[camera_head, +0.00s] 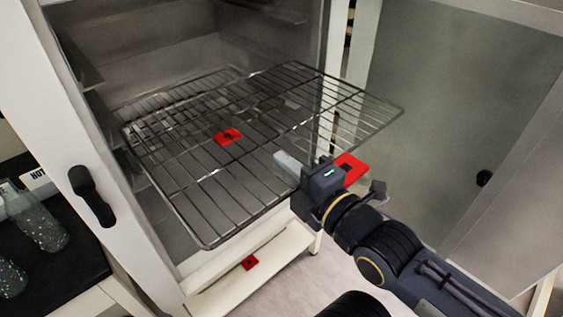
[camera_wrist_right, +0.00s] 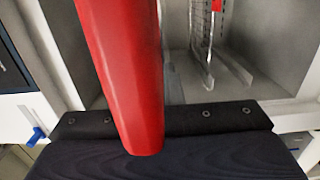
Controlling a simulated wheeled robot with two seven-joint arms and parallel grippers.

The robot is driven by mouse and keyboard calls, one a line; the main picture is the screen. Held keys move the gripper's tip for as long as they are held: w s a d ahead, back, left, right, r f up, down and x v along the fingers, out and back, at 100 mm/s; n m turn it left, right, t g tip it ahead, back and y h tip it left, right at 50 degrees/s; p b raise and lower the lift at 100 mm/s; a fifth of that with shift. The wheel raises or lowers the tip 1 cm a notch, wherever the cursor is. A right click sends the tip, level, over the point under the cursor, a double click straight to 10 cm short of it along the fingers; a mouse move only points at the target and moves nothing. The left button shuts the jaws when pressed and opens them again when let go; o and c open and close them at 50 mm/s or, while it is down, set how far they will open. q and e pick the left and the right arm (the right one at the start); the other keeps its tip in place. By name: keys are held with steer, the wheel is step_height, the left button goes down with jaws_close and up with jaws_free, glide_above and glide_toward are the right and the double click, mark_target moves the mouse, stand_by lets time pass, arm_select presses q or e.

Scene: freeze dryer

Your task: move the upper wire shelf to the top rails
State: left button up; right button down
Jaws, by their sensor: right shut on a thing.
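The upper wire shelf (camera_head: 215,178) is a metal rack in the head view. It reaches out of the open chamber toward me, its front edge well past the doorway. A red tab (camera_head: 352,166) shows beside the gripper. In the right wrist view a large red piece (camera_wrist_right: 125,70) lies across the picture and hides much of the jaws. The top rails cannot be made out clearly. My left gripper is not in view.
The chamber's left wall has a ledge (camera_head: 88,76). A red marker (camera_head: 229,136) shows through the wires, another (camera_head: 249,263) below the front. The open door (camera_head: 455,110) stands right. A black handle (camera_head: 91,196) sticks out left, near a dark counter (camera_head: 62,262) with bottles.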

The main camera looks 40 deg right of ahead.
steer(key=s+b, duration=0.3)
steer(key=s, duration=0.5)
steer(key=shift+s+d, duration=0.2)
steer(key=shift+d, duration=0.2)
steer(key=shift+r, duration=0.1)
step_height(320, 180, up, 14)
steer(key=p, duration=0.4)
stand_by(1.1)
steer(key=shift+b, duration=0.5)
